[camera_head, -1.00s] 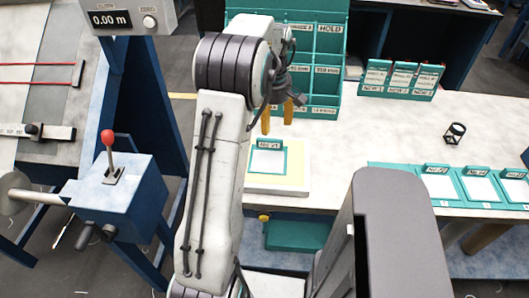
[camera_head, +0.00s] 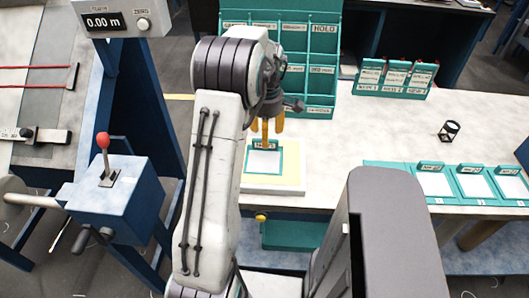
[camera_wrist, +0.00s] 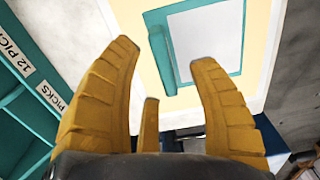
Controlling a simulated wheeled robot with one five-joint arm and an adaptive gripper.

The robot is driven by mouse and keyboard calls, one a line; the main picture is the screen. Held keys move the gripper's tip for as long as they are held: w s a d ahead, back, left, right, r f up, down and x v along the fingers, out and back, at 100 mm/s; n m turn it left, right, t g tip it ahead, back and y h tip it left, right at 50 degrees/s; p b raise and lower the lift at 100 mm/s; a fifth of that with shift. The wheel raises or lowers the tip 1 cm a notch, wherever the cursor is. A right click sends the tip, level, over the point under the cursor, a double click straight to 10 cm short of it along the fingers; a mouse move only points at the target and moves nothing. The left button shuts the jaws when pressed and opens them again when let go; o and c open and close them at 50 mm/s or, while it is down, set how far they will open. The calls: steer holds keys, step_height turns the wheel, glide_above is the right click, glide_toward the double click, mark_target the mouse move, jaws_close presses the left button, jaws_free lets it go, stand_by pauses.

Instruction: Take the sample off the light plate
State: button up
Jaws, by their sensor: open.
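The sample, a white swatch in a teal frame with a dark label tab (camera_head: 264,160), lies on the pale yellow light plate (camera_head: 295,170) on the bench. In the wrist view, the sample (camera_wrist: 208,42) is beyond the fingertips, on the pale plate (camera_wrist: 125,14). My gripper (camera_head: 267,128) has yellow fingers and is above the sample's tab end. In the wrist view, my gripper (camera_wrist: 164,54) is open and empty, with the teal tab (camera_wrist: 162,58) seen between its fingers. Whether a fingertip touches the tab cannot be told.
A teal rack with compartments (camera_head: 318,62) stands behind the plate. Teal card holders (camera_head: 396,76) and framed trays (camera_head: 435,184) are to the right, near a small black lantern-like object (camera_head: 449,130). A blue lever box (camera_head: 112,196) is at left. The bench middle is clear.

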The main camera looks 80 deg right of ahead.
mark_target(264, 155)
steer(key=shift+w+f, duration=0.15)
steer(key=shift+f, duration=1.6)
jaws_close()
